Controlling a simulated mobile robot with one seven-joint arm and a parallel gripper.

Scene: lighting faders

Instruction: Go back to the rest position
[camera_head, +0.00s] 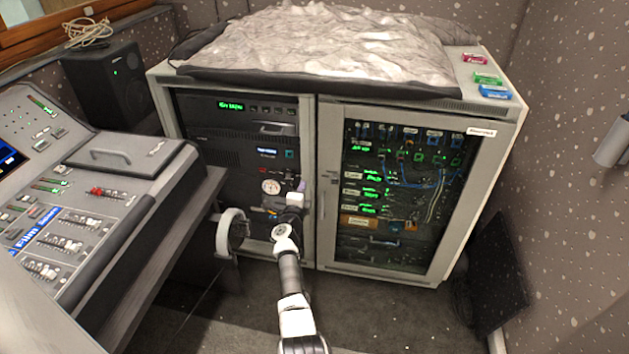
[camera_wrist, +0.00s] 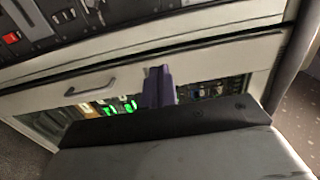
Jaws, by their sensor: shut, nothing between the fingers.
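My gripper (camera_head: 301,186) is at the end of my raised arm in the head view, in front of the left half of the rack cabinet (camera_head: 308,180). Its purple fingers also show in the wrist view (camera_wrist: 158,88), closed together with nothing between them. The lighting console (camera_head: 150,185) with its faders stands at the left, apart from my gripper. A red fader group (camera_head: 106,193) shows on its top.
A crumpled grey cover (camera_head: 320,45) lies on the cabinet, with red, green and blue small boxes (camera_head: 487,78) at its right. A black speaker (camera_head: 108,85) stands behind the console. A round white wheel-like part (camera_head: 231,232) is beside my arm. Carpet (camera_head: 400,310) at right front is clear.

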